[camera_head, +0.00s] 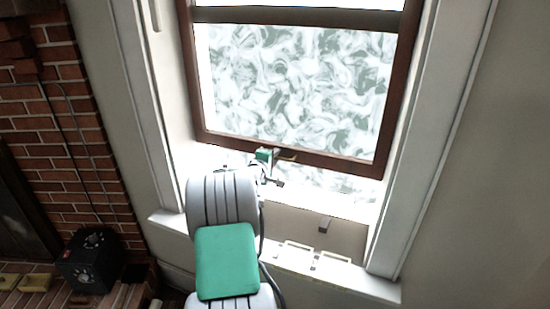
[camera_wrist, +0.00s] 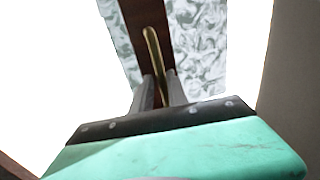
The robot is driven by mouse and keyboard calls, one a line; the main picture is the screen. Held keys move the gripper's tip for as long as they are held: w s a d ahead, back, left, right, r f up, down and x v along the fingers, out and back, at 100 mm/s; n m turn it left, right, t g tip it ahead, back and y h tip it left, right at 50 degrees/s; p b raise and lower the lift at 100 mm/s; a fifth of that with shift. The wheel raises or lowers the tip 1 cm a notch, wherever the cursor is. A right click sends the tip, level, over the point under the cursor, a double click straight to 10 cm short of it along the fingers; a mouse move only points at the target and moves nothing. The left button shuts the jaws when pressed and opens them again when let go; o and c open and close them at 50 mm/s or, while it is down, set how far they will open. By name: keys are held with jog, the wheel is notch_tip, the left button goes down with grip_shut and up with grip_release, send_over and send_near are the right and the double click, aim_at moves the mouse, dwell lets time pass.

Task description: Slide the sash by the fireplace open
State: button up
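The sash (camera_head: 285,150) is a brown-framed window panel with white and grey-green swirled glass, right of the brick fireplace. A bright strip with more of the swirl pattern shows below its bottom rail. A brass handle (camera_head: 287,156) is on that rail, and it runs lengthwise up the middle of the wrist view (camera_wrist: 154,48). My gripper (camera_head: 279,172) is at the rail by the handle. In the wrist view its grey fingers (camera_wrist: 160,78) are close together, one on each side of the handle's near end, and look shut on it. The exact contact is hard to see.
The white sill (camera_head: 340,277) below the window carries small pale brackets (camera_head: 297,250). White casing (camera_head: 425,140) flanks the window on both sides. A brick wall (camera_head: 60,130) and a dark box (camera_head: 90,262) stand at the left. The right wall is bare.

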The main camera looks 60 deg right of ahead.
jog(key=shift+f, duration=0.15)
jog(key=b+v, duration=0.1)
jog(key=v, duration=0.7)
